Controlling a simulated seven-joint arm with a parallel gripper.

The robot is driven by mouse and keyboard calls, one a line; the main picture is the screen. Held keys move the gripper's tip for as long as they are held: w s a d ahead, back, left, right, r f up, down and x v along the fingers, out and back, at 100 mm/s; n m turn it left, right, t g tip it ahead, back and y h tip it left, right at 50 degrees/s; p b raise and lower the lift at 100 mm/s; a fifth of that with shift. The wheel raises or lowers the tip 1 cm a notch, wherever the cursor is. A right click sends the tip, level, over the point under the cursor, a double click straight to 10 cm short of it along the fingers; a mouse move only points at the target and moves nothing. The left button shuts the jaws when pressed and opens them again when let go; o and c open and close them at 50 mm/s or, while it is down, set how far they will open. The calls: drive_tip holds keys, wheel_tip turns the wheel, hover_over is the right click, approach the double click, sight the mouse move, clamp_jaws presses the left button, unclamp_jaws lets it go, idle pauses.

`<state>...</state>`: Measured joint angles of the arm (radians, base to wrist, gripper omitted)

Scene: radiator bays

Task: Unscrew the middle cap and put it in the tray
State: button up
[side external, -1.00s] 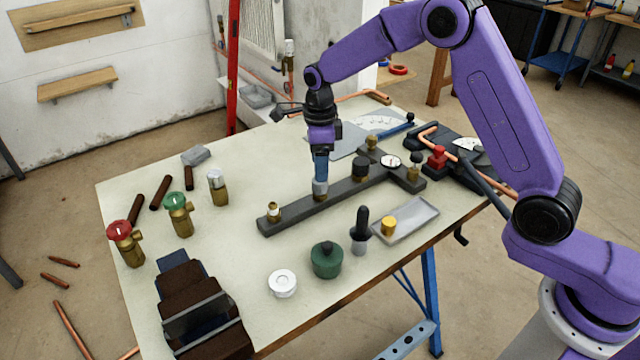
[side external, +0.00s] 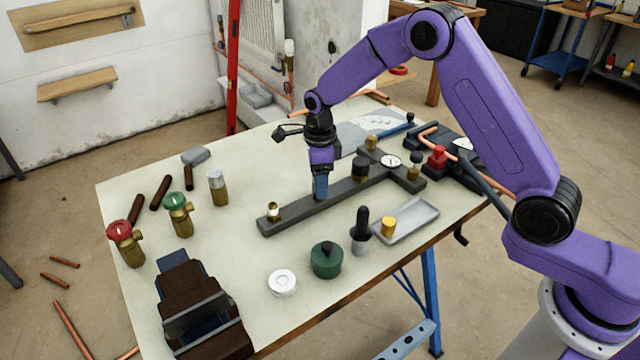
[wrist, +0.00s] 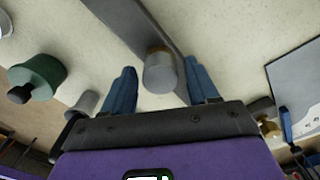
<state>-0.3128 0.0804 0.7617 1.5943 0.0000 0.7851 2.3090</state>
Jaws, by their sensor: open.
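The middle cap (wrist: 160,72) is a grey cylinder on the dark bar (side external: 290,213); in the side view my fingers hide it. My gripper (side external: 320,194) points down over it. In the wrist view, my gripper (wrist: 160,66) is open, with one blue finger on each side of the cap and gaps showing between. A bare brass fitting (side external: 273,212) stands at the bar's left end, and a black cap (side external: 360,166) stands further right. The grey tray (side external: 418,222) lies right of the bar with a brass-yellow cap (side external: 388,227) in it.
A black-handled tool (side external: 361,225), a green lidded pot (side external: 326,260) and a white roll (side external: 283,282) stand in front of the bar. Valves (side external: 178,214) and a vise (side external: 203,315) are at left. A gauge (side external: 390,161) and a red-topped fitting (side external: 436,158) are at right.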

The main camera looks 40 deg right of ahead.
clamp_jaws()
drive_tip(key=n, duration=0.7)
drive_tip(key=shift+n, duration=0.3)
drive_tip(key=n, duration=0.6)
drive_tip(key=shift+n, duration=0.4)
drive_tip(key=n, duration=0.8)
drive_tip(key=shift+r, duration=0.1)
drive_tip(key=n, duration=0.4)
drive_tip(key=shift+n, duration=0.3)
drive_tip(key=n, duration=0.4)
